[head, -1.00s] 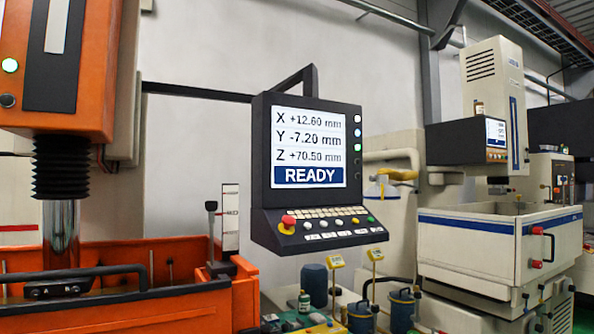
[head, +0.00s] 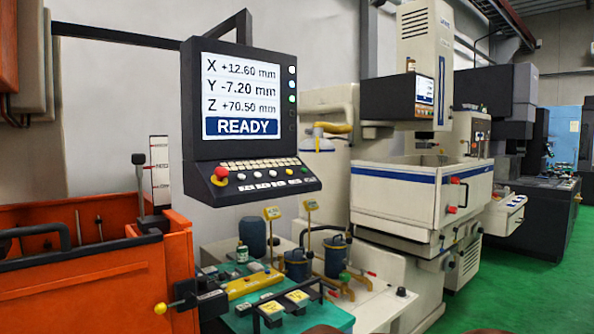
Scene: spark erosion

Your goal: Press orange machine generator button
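The orange machine (head: 90,280) stands at the left in the head view, with its open orange tank and black handles. Its dark control panel (head: 187,100) hangs from a black arm, and the screen reads READY. The panel's sloped console (head: 250,188) carries a red mushroom button (head: 221,172), rows of small pale keys, and a yellow and a green button at its right end. Small round lights (head: 292,85) run down the screen's right edge. I cannot tell which button is the generator button. My gripper is not in view.
A teal-topped bench (head: 240,320) with pots, gauges and yellow-marked fixtures stands below the panel. A cream machine (head: 400,205) with a blue stripe stands right of it. Dark machines are farther back. Green floor (head: 490,285) is clear at the lower right.

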